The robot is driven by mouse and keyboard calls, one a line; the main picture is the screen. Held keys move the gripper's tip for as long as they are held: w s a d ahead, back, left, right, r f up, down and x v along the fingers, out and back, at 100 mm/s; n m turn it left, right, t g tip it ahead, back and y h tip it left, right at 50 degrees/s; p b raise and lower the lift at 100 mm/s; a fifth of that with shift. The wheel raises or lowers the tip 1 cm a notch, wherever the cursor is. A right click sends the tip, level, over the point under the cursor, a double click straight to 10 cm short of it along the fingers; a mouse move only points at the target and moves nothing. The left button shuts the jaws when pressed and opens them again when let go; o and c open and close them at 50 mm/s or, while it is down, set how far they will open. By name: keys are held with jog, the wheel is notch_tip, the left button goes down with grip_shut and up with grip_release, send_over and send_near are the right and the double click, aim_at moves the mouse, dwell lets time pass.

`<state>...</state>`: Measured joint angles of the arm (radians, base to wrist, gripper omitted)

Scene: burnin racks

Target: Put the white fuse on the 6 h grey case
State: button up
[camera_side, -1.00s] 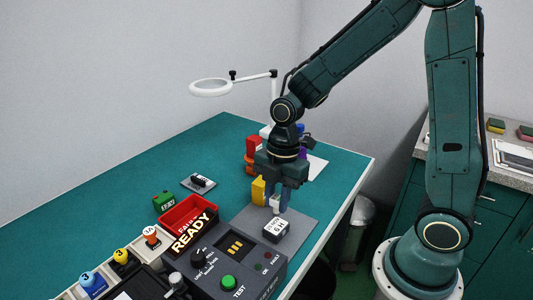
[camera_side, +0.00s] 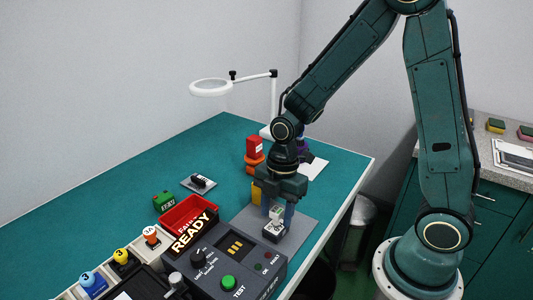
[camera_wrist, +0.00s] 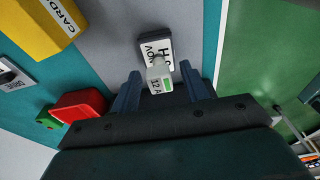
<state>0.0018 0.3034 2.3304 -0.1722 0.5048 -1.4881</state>
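The white fuse (camera_wrist: 160,84) stands on the grey case (camera_wrist: 171,41) in the wrist view, with "12 A" and a green mark on it. The case has a white label; in the side view the case (camera_side: 273,236) lies on a grey mat, the fuse (camera_side: 276,213) on top of it. My gripper (camera_side: 277,216) is low over the case, with one finger on each side of the fuse. In the wrist view, gaps show between the fuse and both fingertips of my gripper (camera_wrist: 162,86), so it is open.
The grey mat (camera_side: 305,214) lies by the table's right edge. A yellow block (camera_side: 256,192) is just behind my gripper, with a red block (camera_side: 254,145) farther back. A red tray (camera_side: 187,214) and the tester with its READY sign (camera_side: 193,233) stand to the left and front.

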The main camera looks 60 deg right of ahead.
jog(key=shift+r, duration=0.2)
notch_tip(320, 180, up, 12)
jog(key=d, duration=0.1)
jog(key=shift+d, duration=0.4)
dwell(0.4)
dwell(0.5)
jog(key=s+d+r+m+t+h, duration=0.1)
jog(key=s+r+m+t, duration=0.1)
jog(key=s+m, duration=0.4)
jog(key=s+d+r+m+t, duration=0.1)
jog(key=s+r+m+t, duration=0.2)
jog(key=m, duration=0.9)
jog(key=shift+s+r+t+h, duration=0.35)
jog(key=shift+s+r, duration=0.9)
jog(key=shift+s, duration=1)
jog(key=shift+d, duration=0.1)
